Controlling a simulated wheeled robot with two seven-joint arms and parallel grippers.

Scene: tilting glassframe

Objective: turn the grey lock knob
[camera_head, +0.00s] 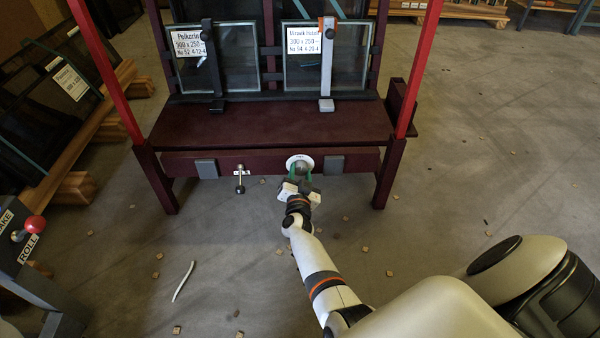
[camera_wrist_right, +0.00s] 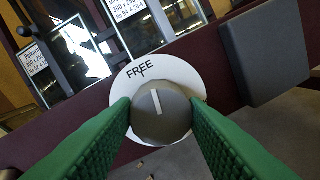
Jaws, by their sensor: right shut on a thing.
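The grey lock knob (camera_wrist_right: 160,117) sits on a round white plate (camera_wrist_right: 190,76) marked FREE on the front board of the dark red frame. Its white pointer line tilts a little left of upright in the right wrist view, towards the word FREE. In the head view the knob (camera_head: 302,168) shows just past my right gripper (camera_head: 301,174). The green fingers of my right gripper (camera_wrist_right: 161,122) are shut on the knob, one on each side. My left gripper is not in either view.
A small lever with a pale ball end (camera_head: 240,180) and two grey blocks (camera_head: 207,169) (camera_head: 334,165) are on the same board. Two glass panes (camera_head: 240,62) (camera_head: 350,62) lean above, behind clamps. Small chips litter the grey floor. A red-knobbed lever (camera_head: 34,224) stands at left.

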